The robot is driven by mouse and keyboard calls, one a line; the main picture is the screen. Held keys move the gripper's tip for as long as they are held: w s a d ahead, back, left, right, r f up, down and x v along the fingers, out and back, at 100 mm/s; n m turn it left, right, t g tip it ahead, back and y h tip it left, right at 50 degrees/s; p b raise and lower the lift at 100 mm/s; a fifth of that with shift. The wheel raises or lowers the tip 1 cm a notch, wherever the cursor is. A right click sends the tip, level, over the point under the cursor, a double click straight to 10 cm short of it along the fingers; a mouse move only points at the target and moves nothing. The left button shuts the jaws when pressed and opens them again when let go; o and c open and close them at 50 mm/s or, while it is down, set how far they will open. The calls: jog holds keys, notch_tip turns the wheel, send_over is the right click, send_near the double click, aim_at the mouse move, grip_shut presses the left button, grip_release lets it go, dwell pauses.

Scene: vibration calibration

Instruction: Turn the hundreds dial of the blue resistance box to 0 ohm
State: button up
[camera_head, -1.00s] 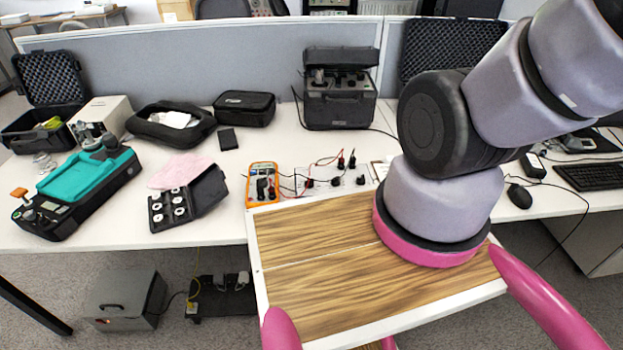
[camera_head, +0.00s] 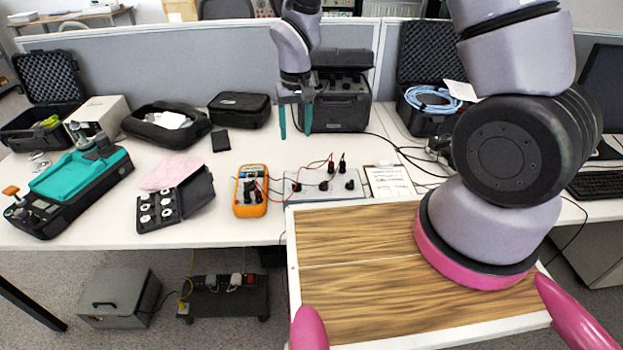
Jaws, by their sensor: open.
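The resistance box (camera_head: 337,193) looks like a low, pale grey-blue panel on the white table, just behind the wooden board. Black dials sit along its front, and red and black plugs with leads stand at its back. Which one is the hundreds dial, and its setting, are too small to tell. My gripper (camera_head: 295,120) has two teal fingers pointing down, spread apart and empty. In the picture it is above and slightly left of the box, apart from it and in front of the black case.
An orange multimeter (camera_head: 250,208) stands close left of the box, with leads between them. A paper sheet (camera_head: 390,181) lies to its right. A black equipment case (camera_head: 345,110) stands behind. Loose cables cross the table at right.

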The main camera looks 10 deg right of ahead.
send_over(297, 184)
notch_tip(297, 184, down, 6)
jog(key=r, duration=0.1)
jog(key=shift+g, duration=0.3)
notch_tip(297, 184, down, 11)
jog(key=shift+f, duration=0.1)
jog(key=shift+c, duration=0.3)
grip_shut()
